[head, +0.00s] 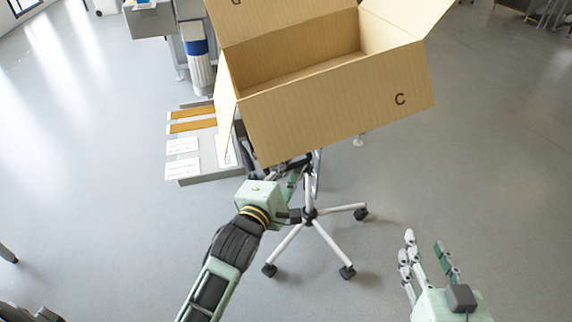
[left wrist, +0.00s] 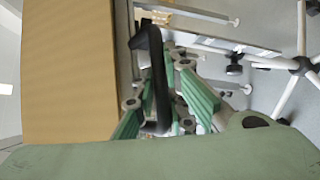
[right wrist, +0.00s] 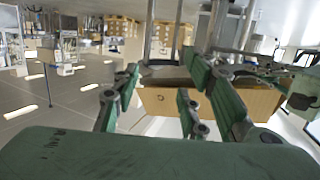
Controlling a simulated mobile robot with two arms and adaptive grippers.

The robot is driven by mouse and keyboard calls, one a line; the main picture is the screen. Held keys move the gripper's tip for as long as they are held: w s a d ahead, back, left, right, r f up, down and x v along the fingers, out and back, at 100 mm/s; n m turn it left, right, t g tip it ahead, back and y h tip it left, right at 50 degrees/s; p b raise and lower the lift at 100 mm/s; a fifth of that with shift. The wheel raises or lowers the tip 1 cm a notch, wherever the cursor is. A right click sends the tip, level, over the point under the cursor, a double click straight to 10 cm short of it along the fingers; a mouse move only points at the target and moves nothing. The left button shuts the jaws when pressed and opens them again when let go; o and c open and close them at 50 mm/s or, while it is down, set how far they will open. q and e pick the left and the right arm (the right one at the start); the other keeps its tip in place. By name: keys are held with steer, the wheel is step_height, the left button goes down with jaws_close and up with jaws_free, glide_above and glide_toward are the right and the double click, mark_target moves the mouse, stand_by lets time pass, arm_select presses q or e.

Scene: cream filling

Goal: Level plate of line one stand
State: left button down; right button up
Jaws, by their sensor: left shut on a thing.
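The stand (head: 309,214) has a pale post and a star base on black castors. An open cardboard box (head: 335,110) marked C sits over it and hides its plate. The box slants in the head view, its left end lower; I cannot tell the plate's true tilt. My left gripper (head: 298,178) is under the box's near left side, its fingertips mostly hidden. In the left wrist view its green fingers are shut around a black loop handle (left wrist: 158,80), beside the box wall (left wrist: 70,75). My right gripper (head: 428,256) is open and empty, right of the stand.
A low grey platform (head: 200,178) with orange strips and white labels lies left of the stand. Grey machinery (head: 197,55) stands behind it. The floor (head: 480,150) on the right is clear. The box also shows beyond my right fingers in the right wrist view (right wrist: 165,104).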

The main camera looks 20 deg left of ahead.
mark_target(280, 160)
arm_select(q)
steer(key=shift+a+r+p, duration=0.1)
steer(key=shift+r+p, duration=0.8)
steer(key=shift+p, duration=0.05)
step_height(280, 160, up, 2)
steer(key=m+p, duration=0.1)
steer(key=p, duration=0.3)
steer(key=shift+g, duration=0.3)
steer(key=r+p, duration=0.1)
steer(key=p, duration=0.2)
steer(key=shift+m+g, duration=0.3)
steer(key=shift+m, duration=0.1)
steer(key=shift+a+f, duration=0.1)
arm_select(e)
steer(key=s+d+f+g+h, duration=0.1)
steer(key=s+d+f+g, duration=0.2)
steer(key=s+f+g, duration=0.3)
steer(key=s+d+f+g+h, duration=0.2)
steer(key=s+f+g, duration=0.4)
steer(key=f, duration=1.1)
steer(key=s+d, duration=0.1)
steer(key=s, duration=0.3)
steer(key=shift+m+g, duration=0.3)
steer(key=shift+r, duration=0.1)
arm_select(q)
steer(key=c, duration=2)
jaws_free()
steer(key=shift+c, duration=0.2)
steer(key=shift+f, duration=0.1)
steer(key=shift+f, duration=0.15)
